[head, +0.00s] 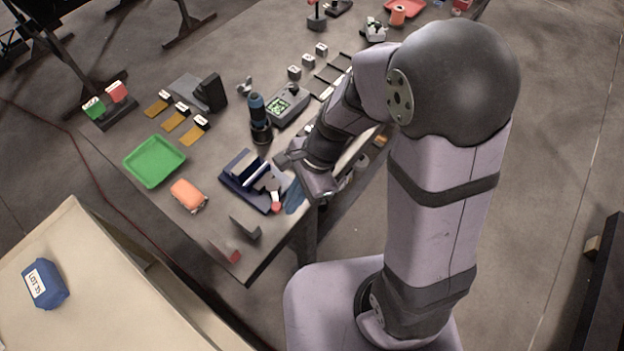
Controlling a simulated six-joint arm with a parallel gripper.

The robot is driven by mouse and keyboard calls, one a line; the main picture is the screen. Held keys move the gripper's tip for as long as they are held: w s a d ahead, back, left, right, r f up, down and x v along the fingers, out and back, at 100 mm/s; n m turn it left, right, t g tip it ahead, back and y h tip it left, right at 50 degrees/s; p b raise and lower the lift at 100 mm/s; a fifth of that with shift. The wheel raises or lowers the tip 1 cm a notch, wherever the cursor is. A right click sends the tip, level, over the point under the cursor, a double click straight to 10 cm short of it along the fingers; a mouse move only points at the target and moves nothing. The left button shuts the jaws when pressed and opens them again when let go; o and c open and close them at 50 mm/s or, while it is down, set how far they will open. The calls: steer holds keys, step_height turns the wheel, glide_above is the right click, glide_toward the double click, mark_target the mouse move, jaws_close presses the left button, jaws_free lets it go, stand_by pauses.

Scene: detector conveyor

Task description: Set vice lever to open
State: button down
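A dark blue vice (236,184) with grey jaws sits near the front right edge of the table. Its lever (274,196) is a short pale bar ending in a red knob, which points toward the front edge. My gripper (284,162) is just right of the vice, close to its upper right side. I cannot tell whether it touches the vice, and its fingers are too small and dark to read. Part of the vice's right side is close to or behind my gripper.
An orange object (188,194) and a green tray (154,162) lie left of the vice. A dark upright cylinder (260,120) and a device with a green screen (287,105) stand behind it. A grey block (245,228) and a red piece (232,256) are at the front corner.

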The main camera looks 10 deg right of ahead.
steer(key=shift+s, duration=0.15)
steer(key=d+r, duration=0.7)
steer(key=r, duration=0.2)
steer(key=shift+s+d+r, duration=0.15)
steer(key=shift+s+d, duration=0.2)
steer(key=shift+s, duration=0.1)
steer(key=s+d+f+n+h, duration=0.1)
steer(key=d+f+n+h, duration=0.1)
steer(key=n, duration=0.5)
steer(key=s+d+f+n+t+h+b, duration=0.1)
steer(key=d+f+n, duration=0.3)
steer(key=n, duration=0.4)
steer(key=shift+s+d+f+h, duration=0.3)
steer(key=shift+f+h, duration=0.1)
steer(key=shift+h, duration=0.2)
